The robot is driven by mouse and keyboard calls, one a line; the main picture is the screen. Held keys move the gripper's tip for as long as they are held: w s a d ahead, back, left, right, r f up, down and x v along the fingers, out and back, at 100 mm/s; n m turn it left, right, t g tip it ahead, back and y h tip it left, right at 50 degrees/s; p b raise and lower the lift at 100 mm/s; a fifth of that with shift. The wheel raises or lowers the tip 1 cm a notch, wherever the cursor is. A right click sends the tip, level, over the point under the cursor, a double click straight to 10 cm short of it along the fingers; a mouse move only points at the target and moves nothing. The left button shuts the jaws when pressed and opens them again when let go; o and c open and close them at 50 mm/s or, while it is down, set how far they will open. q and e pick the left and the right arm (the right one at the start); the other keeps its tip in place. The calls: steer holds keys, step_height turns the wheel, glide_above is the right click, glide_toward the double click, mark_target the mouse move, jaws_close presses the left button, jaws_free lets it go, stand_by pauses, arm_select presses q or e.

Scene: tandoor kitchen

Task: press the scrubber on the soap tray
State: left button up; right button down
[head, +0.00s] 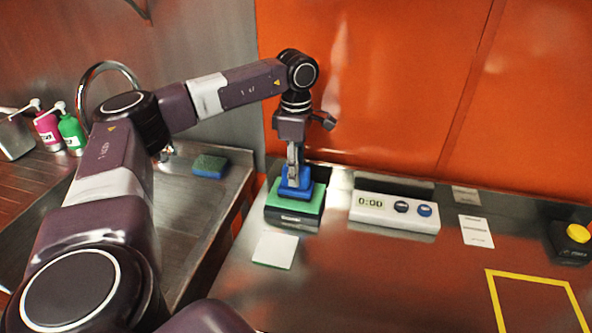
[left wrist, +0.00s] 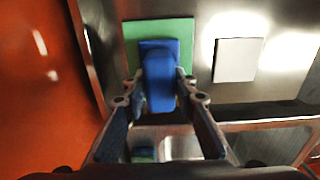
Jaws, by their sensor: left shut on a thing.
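The blue scrubber (head: 296,188) stands upright on the green top of the soap tray (head: 312,206), near the back left of the steel counter. The tray has a dark base under the green. My left gripper (head: 295,166) comes down from above and is shut on the scrubber's upper part. In the left wrist view the scrubber (left wrist: 160,72) shows between the fingers (left wrist: 160,97), with the green tray (left wrist: 185,32) behind it. The scrubber appears to touch the green surface; how hard it presses cannot be told. My right gripper is not in view.
A white timer box (head: 372,214) reading 0:00 stands right of the tray. A pale square (head: 275,250) lies in front of it. A yellow button (head: 578,233) and yellow outline (head: 540,277) are at right. A blue-green sponge (head: 210,166) lies left, by the sink. The middle counter is clear.

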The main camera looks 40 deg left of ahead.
arm_select(q)
steer(key=shift+f+b, duration=0.4)
steer(key=shift+f, duration=0.35)
stand_by(1.1)
steer(key=shift+r+p, duration=2.9)
steer(key=shift+r, duration=0.65)
